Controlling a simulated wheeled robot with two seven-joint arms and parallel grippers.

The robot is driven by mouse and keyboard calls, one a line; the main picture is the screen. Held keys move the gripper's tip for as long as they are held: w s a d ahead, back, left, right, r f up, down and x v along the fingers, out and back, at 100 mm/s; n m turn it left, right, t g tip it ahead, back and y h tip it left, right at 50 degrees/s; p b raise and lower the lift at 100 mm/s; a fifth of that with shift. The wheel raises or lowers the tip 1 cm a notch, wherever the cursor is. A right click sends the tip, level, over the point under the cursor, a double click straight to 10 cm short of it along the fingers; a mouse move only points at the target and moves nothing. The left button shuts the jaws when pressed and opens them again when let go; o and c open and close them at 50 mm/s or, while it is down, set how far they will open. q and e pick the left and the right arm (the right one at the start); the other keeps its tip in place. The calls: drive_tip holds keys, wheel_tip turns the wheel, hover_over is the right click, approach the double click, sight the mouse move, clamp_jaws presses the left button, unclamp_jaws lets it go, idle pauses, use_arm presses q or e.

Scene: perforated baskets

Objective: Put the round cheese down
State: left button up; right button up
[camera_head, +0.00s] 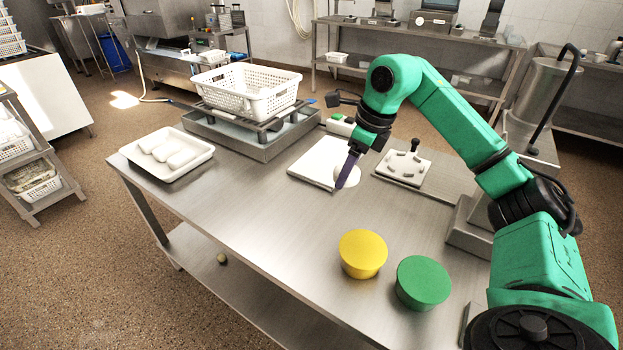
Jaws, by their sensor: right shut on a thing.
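The round cheese (354,177) is a pale white disc at the white board (314,164) near the middle of the steel table. My right gripper (346,172) points down with its purple finger across the cheese and is shut on it. The finger hides part of the cheese. I cannot tell whether the cheese touches the board or hangs just above it. My left gripper is out of view.
A yellow round block (363,254) and a green one (423,283) stand at the table's front. A white tray (200,155) with white rolls is at left. A perforated basket (246,98) stands behind. A small pegged board (402,168) is right. The table's middle is clear.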

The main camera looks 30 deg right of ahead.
drive_tip(key=d+r+m+h+b, duration=0.25)
drive_tip(key=d+m, duration=0.25)
drive_tip(key=m, duration=0.4)
drive_tip(key=b, duration=0.6)
approach(356, 217)
drive_tip(key=shift+m, duration=0.4)
drive_tip(key=x, duration=0.6)
drive_tip(key=shift+s+f, duration=0.1)
drive_tip(key=shift+f, duration=0.2)
drive_tip(key=o, duration=1.4)
